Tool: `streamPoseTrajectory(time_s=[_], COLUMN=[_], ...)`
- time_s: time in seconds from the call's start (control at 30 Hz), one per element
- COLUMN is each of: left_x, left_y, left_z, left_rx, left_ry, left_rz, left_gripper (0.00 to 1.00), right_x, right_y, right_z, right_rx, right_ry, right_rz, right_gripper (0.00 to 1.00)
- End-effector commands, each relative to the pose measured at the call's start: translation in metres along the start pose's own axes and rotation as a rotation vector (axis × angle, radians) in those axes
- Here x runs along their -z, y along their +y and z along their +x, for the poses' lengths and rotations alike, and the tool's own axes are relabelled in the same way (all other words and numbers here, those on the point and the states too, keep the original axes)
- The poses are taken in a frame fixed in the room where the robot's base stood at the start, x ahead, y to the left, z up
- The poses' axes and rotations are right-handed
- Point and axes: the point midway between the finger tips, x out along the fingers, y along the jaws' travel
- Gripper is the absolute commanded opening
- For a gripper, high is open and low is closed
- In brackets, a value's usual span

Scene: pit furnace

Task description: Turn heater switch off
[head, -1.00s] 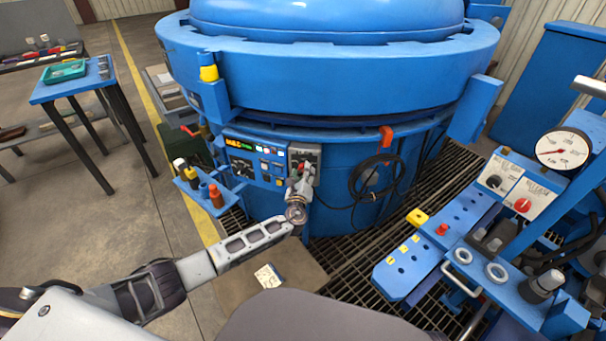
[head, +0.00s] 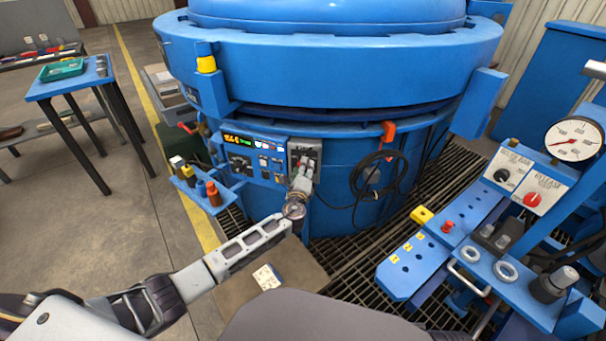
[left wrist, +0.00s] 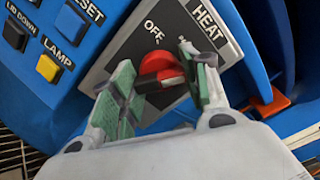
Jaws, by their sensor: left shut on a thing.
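The heater switch is a red knob (left wrist: 158,66) on a grey plate (left wrist: 130,55) marked HEAT and OFF in the left wrist view. A second marking on the plate is partly hidden by a finger. My left gripper (left wrist: 163,93) has its green-padded fingers on either side of the knob and is shut on it. In the head view the same gripper (head: 305,176) reaches the switch plate (head: 303,148) at the right end of the blue control panel (head: 258,180), covering most of the knob. My right gripper is not in view.
A yellow LAMP button (left wrist: 48,68) and a RESET button lie left of the plate. A black cable coil (head: 370,177) hangs from an orange hook (head: 388,130) right of the panel. A blue console (head: 405,272) stands at right. A bracket with bottles (head: 195,180) is at left.

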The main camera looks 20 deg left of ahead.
Motion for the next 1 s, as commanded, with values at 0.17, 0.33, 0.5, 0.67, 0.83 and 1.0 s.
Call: streamPoseTrajectory(time_s=[0.17,0.33,0.5,0.67,0.83,1.0], left_x=[0.001,0.001,0.001,0.001,0.001,0.002], left_y=[0.003,0.003,0.003,0.003,0.003,0.004], left_z=[-0.001,0.000,-0.001,-0.001,-0.001,-0.001], left_rx=[-0.003,-0.003,-0.002,-0.004,-0.002,-0.003], left_ry=[-0.001,0.000,0.000,-0.001,-0.001,-0.001], left_rz=[-0.074,-0.131,-0.186,-0.245,-0.325,-0.443], left_gripper=[0.22,0.22,0.22,0.22,0.22,0.22], right_x=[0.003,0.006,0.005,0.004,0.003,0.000], right_y=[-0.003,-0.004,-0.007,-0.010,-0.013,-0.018], right_z=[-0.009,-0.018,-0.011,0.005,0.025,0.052], right_rx=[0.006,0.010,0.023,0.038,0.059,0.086], right_ry=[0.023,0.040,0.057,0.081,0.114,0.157], right_rz=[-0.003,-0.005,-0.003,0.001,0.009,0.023], right_gripper=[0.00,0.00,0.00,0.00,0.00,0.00])
